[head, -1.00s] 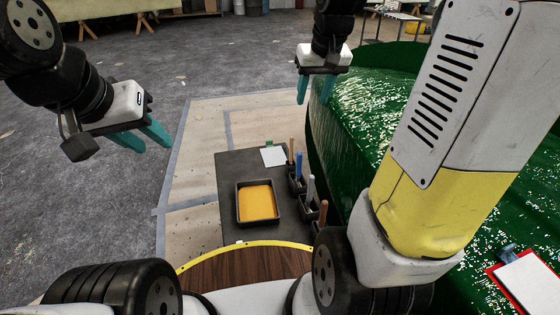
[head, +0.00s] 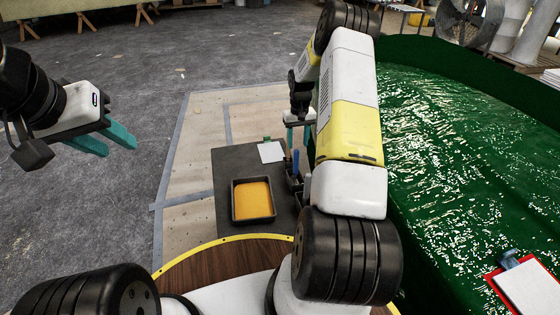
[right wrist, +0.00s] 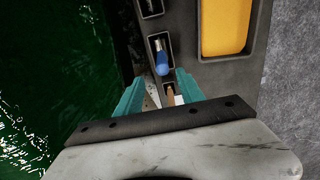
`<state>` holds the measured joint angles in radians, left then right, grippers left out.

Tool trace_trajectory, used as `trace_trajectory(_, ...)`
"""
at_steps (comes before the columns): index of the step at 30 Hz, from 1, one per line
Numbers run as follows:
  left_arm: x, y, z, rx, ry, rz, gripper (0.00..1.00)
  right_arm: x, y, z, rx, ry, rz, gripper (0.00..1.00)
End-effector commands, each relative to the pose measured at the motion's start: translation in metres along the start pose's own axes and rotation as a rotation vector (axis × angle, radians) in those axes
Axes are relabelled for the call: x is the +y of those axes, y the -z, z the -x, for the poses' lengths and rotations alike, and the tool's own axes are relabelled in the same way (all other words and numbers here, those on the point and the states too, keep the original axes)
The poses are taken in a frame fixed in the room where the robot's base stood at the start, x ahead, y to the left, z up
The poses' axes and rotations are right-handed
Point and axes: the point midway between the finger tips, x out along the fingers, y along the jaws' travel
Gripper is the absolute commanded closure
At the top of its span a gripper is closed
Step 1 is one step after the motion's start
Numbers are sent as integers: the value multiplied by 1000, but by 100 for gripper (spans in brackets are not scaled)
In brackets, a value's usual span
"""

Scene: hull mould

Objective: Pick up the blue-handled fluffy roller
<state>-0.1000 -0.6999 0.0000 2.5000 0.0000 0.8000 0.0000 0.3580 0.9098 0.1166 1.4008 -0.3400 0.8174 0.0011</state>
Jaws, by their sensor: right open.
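The blue-handled roller (head: 296,161) stands handle-up in a dark holder at the right edge of the dark table, partly hidden by my right arm. In the right wrist view its blue handle (right wrist: 161,63) shows just beyond the fingertips. My right gripper (head: 298,137) is open, pointing down over the holders; its teal fingers also show in the right wrist view (right wrist: 160,88). A wooden handle (right wrist: 170,94) lies between the fingers in that view. The roller's head is hidden. My left gripper (head: 120,146) is open and empty above the floor at left.
A dark tray (head: 235,215) of orange-yellow liquid sits on the dark table (head: 225,165), with a white sheet (head: 270,152) behind it. The glossy green hull mould (head: 455,150) fills the right side. A red-edged clipboard (head: 525,285) lies at lower right.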

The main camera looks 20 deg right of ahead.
Motion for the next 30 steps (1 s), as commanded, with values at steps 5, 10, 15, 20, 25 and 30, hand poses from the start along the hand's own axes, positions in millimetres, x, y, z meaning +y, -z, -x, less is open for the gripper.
trace_trajectory(5, 0, 0, 0, 0, 0, 0, 64, -2, -2, -17, -1, 1, 1, 55)
trace_trajectory(10, 0, 0, 0, 0, 0, 0, 64, -5, -6, -37, -3, 1, 1, 55)
trace_trajectory(15, 0, 0, 0, 0, 0, 0, 64, -6, -7, -61, -1, 1, 0, 55)
trace_trajectory(20, 0, 0, 0, 0, 0, 0, 64, -6, -6, -64, 1, 0, 1, 55)
trace_trajectory(25, 0, 0, 0, 0, 0, 0, 64, -6, -6, -64, 0, 0, 1, 70)
trace_trajectory(30, 0, 0, 0, 0, 0, 0, 64, -6, -6, -64, 0, 0, 0, 100)
